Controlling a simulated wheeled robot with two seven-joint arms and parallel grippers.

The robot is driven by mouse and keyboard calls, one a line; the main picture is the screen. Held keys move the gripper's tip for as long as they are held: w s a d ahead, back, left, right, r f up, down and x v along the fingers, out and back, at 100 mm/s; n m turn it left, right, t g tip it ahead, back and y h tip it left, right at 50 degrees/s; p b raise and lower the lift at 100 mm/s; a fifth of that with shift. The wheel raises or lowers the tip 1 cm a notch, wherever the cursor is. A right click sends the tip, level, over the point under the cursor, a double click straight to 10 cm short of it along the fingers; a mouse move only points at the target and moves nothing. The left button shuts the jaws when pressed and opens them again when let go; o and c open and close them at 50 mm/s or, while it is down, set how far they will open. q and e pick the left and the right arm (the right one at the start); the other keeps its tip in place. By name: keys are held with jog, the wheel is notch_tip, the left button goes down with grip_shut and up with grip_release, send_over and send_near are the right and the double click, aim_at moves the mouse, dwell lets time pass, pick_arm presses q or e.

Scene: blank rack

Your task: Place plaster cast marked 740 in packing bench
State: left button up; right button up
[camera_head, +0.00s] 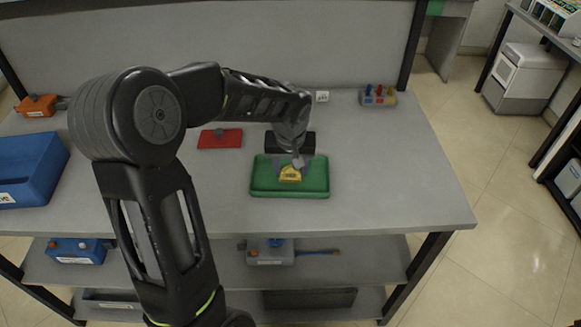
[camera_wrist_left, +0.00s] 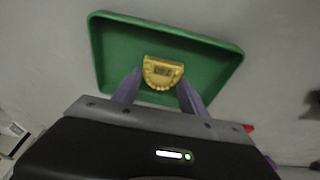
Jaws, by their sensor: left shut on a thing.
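A yellow plaster cast (camera_head: 290,174) shaped like a dental arch is over the green tray (camera_head: 262,188). It also shows in the left wrist view (camera_wrist_left: 162,72), with a small label whose number is too blurred to read. My left gripper (camera_head: 293,163) is shut on the yellow cast, its two fingers on either side of it. In the left wrist view the tray (camera_wrist_left: 215,64) lies behind the cast. I cannot tell whether the cast touches the tray floor. My right gripper is not in view.
The grey bench (camera_head: 390,180) holds a red tray (camera_head: 220,138), a blue bin (camera_head: 30,168), an orange item (camera_head: 37,105) and a rack with coloured pegs (camera_head: 378,96). A dark object (camera_head: 307,143) sits just behind the green tray. The bench right of the tray is clear.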

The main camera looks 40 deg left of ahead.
pick_arm(q)
jog(key=shift+f, duration=0.4)
jog(key=shift+f, duration=0.15)
jog(key=o, duration=1.1)
jog(key=shift+c, duration=0.2)
jog(key=b+v, duration=0.1)
jog(key=v, duration=1.1)
